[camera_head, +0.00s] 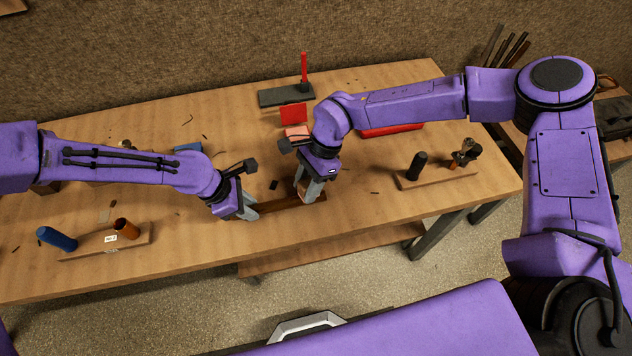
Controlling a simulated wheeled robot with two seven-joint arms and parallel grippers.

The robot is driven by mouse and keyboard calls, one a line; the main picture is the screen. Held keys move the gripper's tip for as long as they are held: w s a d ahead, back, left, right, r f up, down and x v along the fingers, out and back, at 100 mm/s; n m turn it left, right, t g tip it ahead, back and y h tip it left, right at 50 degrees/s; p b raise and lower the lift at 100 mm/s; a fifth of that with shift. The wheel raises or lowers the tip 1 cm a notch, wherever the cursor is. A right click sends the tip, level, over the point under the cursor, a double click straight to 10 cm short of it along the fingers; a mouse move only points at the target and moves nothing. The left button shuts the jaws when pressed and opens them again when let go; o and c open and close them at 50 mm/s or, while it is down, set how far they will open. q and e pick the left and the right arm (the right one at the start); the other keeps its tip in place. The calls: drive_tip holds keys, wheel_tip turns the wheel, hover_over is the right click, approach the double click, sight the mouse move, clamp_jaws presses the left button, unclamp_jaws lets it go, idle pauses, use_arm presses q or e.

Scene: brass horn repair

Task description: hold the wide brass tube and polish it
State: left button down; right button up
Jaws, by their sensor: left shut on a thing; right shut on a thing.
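My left gripper (246,212) is low over the middle of the table, shut at the left end of a dark brown, long piece (287,206). This piece lies between my two grippers; I cannot tell if it is the wide brass tube or a support. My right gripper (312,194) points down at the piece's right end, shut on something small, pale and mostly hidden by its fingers. A short copper-brown tube (126,229) stands tilted on a wooden board (75,253) at the left front, apart from both grippers.
A blue cylinder (57,239) stands on the same left board. At the right, a wooden board (440,182) carries a black cylinder (417,166) and dark metal parts (465,152). A black block with a red post (304,74) and a red tray (390,130) are behind. Small dark scraps are scattered.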

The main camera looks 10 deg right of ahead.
drive_tip(key=shift+a+f, duration=0.1)
drive_tip(key=shift+a, duration=2.15)
wheel_tip(320, 180, up, 6)
drive_tip(key=shift+w, duration=0.3)
drive_tip(key=shift+r, duration=0.2)
wheel_tip(320, 180, up, 3)
drive_tip(key=shift+w+f, duration=0.1)
drive_tip(key=shift+w, duration=0.05)
drive_tip(key=shift+f, duration=0.1)
drive_tip(key=shift+s+f, duration=0.15)
drive_tip(key=shift+f, duration=1.55)
drive_tip(key=shift+s+f, duration=0.15)
drive_tip(key=shift+f, duration=1.55)
